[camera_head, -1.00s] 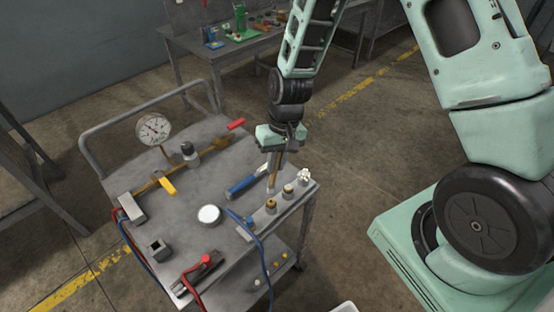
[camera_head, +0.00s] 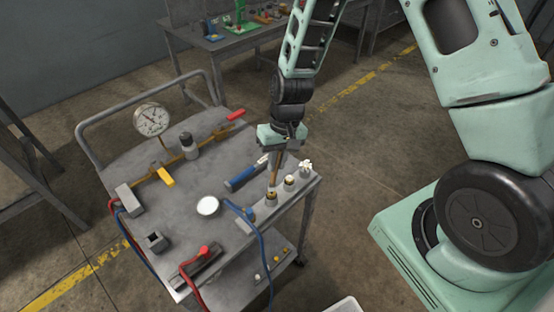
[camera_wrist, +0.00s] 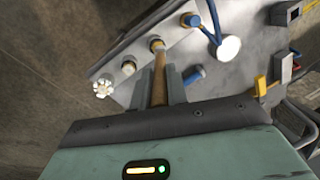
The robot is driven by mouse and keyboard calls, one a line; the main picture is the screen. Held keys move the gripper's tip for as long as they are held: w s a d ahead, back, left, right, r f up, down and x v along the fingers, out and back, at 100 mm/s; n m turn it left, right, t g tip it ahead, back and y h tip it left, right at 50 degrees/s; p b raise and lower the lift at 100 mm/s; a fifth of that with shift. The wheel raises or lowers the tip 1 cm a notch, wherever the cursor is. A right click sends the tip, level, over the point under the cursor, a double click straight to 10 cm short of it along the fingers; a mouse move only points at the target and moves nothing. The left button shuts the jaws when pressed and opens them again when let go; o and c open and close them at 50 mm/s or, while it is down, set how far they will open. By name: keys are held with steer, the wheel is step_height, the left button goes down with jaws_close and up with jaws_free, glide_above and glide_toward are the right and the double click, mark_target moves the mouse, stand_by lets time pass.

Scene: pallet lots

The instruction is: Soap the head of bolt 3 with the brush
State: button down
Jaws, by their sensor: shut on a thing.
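My gripper (camera_head: 279,146) is shut on a brush (camera_head: 274,178) with a wooden handle and holds it pointing down. In the wrist view the brush (camera_wrist: 159,88) runs between the two fingers (camera_wrist: 161,80) to the gold-topped bolt (camera_wrist: 157,43). This bolt also shows in the head view (camera_head: 271,199). The brush end is at its head; I cannot tell whether it touches. Beside it stand another pale-topped bolt (camera_head: 289,183) and one covered in white foam (camera_head: 306,169). A bolt with a blue fitting (camera_head: 250,216) stands at the other end of the row. No bolt numbers are readable.
The grey cart (camera_head: 140,230) also carries a blue-handled tool (camera_head: 243,179), a white round dish (camera_head: 207,206), a pressure gauge (camera_head: 151,119), a yellow-handled valve (camera_head: 165,177) and a red-handled clamp (camera_head: 203,252). A blue hose (camera_head: 264,250) hangs over the front edge.

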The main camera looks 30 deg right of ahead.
steer(key=shift+f+b, duration=0.5)
steer(key=shift+f, duration=0.15)
stand_by(0.8)
steer(key=shift+a, duration=0.15)
stand_by(0.3)
steer(key=shift+s+a, duration=0.15)
steer(key=shift+a, duration=0.1)
steer(key=shift+d, duration=0.1)
steer(key=shift+d, duration=0.3)
steer(key=shift+w+d, duration=0.1)
steer(key=shift+w, duration=0.1)
steer(key=shift+w+d, duration=0.1)
steer(key=shift+d, duration=0.2)
